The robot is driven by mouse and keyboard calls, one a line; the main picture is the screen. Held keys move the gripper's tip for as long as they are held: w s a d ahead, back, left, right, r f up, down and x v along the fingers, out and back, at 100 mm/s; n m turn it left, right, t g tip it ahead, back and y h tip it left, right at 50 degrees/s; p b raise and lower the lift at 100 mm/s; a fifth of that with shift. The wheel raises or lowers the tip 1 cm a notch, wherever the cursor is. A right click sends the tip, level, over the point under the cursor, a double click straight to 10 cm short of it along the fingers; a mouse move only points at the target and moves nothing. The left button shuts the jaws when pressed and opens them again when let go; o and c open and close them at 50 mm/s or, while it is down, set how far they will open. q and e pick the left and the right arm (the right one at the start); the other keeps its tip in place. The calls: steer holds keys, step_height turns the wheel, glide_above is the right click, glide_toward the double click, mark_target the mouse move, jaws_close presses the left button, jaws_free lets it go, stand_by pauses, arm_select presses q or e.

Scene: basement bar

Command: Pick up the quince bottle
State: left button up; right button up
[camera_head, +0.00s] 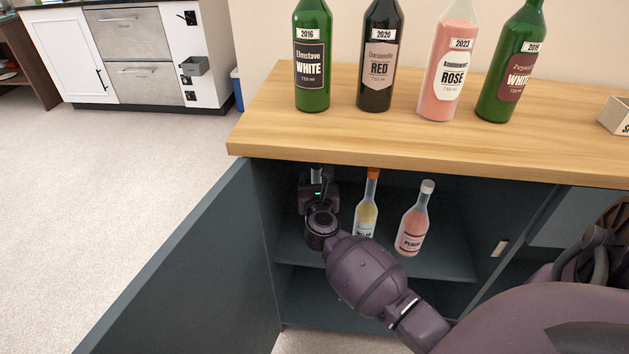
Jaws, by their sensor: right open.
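My right gripper (317,173) reaches into the open cabinet under the counter, on its left side. It is open; its fingers are small and partly hidden by its own wrist. Two small bottles stand on the cabinet's shelf to the right of it, apart from it: a pale yellow bottle (366,212) with an orange cap and a pink bottle (413,222) with a whitish cap. The yellow bottle's label is partly covered by my right arm. I cannot read the word quince on any bottle. What lies behind my right gripper is hidden. My left gripper is not in view.
The wooden counter top (270,130) overhangs the cabinet closely above my right gripper. Several large wine bottles stand on it, with a box (615,115) at the right. The open cabinet door (185,270) stands to the left. The floor (120,165) beyond it is clear.

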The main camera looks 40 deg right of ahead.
steer(key=shift+w+d+r, duration=0.1)
steer(key=shift+w+d, duration=0.2)
steer(key=shift+w, duration=0.05)
jaws_close()
steer(key=shift+r, duration=0.1)
